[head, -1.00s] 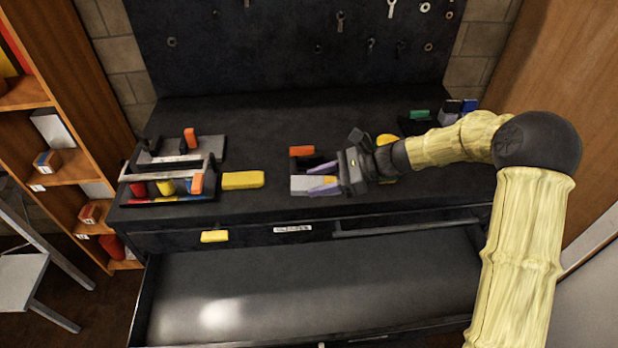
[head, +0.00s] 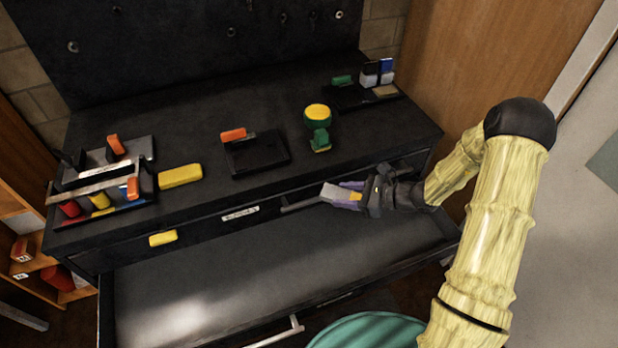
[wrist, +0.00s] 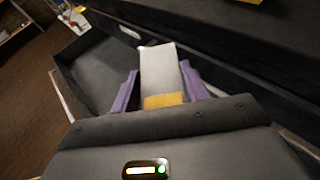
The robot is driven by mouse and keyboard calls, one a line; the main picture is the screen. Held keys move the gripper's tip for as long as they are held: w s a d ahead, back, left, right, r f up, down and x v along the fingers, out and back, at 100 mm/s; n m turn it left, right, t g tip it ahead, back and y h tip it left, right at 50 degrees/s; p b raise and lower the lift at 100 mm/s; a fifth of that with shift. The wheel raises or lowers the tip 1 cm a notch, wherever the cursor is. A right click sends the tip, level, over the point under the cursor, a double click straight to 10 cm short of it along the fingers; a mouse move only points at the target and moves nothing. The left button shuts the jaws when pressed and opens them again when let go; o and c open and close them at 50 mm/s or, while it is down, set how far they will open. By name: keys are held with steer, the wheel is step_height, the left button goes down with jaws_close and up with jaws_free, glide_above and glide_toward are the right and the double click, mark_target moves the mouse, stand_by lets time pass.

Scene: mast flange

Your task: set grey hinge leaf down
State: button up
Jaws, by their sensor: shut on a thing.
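The grey hinge leaf (head: 332,192) is a flat light-grey plate with a yellow band at the end near my palm. My gripper (head: 350,190) has purple fingers and is shut on it. It holds the leaf above the right part of the open drawer (head: 230,275), in front of the bench's front edge. In the wrist view the leaf (wrist: 160,70) stands out straight between the two fingers (wrist: 160,90), with the drawer's dark floor (wrist: 105,75) beyond and to the left. The leaf looks clear of the drawer floor.
On the bench top are a black tray (head: 258,163) with an orange piece, a yellow block (head: 180,176), a green-and-yellow tool (head: 319,130) and a tool caddy (head: 100,190). The drawer floor looks empty. A teal round surface (head: 370,332) is at the bottom.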

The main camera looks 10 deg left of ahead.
steer(key=s+d+f+m+t+h, duration=0.1)
steer(key=s+d+f+m+t, duration=0.1)
steer(key=d, duration=0.4)
steer(key=s+d+f+m+t+h, duration=0.1)
steer(key=s+d+f+m+t, duration=0.1)
steer(key=d+f, duration=0.3)
steer(key=shift+d+f+m+t, duration=0.3)
steer(key=shift+d+t, duration=0.3)
steer(key=shift+d, duration=0.4)
steer(key=shift+d, duration=0.1)
